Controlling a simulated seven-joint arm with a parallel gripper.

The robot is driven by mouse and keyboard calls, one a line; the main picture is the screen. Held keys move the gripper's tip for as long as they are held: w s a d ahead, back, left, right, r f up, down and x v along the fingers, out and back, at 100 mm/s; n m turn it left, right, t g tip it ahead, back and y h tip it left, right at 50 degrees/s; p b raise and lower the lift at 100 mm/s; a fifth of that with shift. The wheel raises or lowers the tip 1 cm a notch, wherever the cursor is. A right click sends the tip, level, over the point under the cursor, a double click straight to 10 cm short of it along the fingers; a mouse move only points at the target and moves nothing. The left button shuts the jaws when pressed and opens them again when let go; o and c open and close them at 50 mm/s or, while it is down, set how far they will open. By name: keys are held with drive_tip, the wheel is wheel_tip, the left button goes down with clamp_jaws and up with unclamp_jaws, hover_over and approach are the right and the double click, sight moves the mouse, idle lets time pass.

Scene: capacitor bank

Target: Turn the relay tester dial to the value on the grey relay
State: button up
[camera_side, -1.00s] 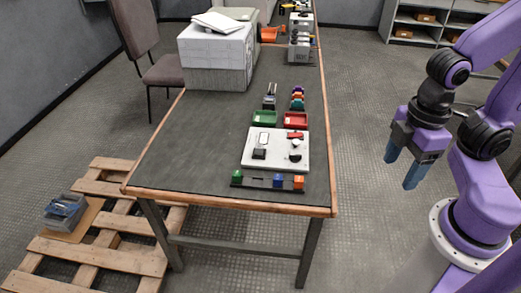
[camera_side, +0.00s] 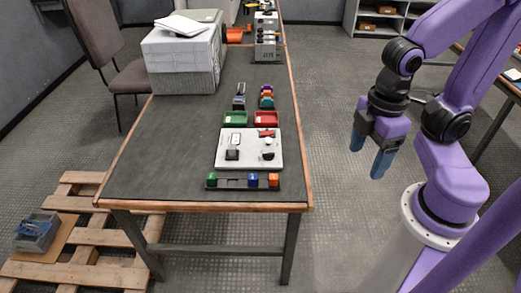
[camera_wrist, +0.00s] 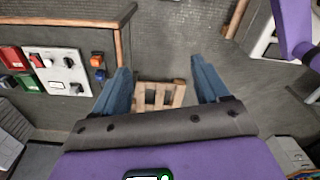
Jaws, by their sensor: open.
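The white panel (camera_side: 248,163) lies on the near end of the table. It carries a black round part (camera_side: 268,155) that looks like the dial, a dark block (camera_side: 232,155), a white framed patch and a red part (camera_side: 266,133). The panel also shows at the left of the wrist view (camera_wrist: 52,80). I cannot tell which part is the grey relay, and no value or dial setting is readable. My gripper (camera_side: 382,164) is open and empty, pointing down over the floor right of the table, well apart from the panel. Its blue fingers show in the wrist view (camera_wrist: 162,85).
Behind the panel are a green tray (camera_side: 235,125), a red tray (camera_side: 266,125) and small coloured parts. A dark rail (camera_side: 233,184) with green, blue and orange blocks lies in front. A white box (camera_side: 183,75) stands further back. A wooden pallet (camera_side: 75,230) lies on the floor.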

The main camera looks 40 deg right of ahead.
drive_tip(key=w+a+m, duration=0.3)
drive_tip(key=w+m, duration=0.3)
drive_tip(key=w, duration=0.5)
drive_tip(key=m, duration=1.5)
hover_over(268, 153)
wheel_tip(268, 153, down, 13)
wheel_tip(268, 153, down, 16)
drive_tip(key=shift+s+f, duration=0.1)
drive_tip(key=shift+f, duration=0.1)
drive_tip(key=c, duration=1.1)
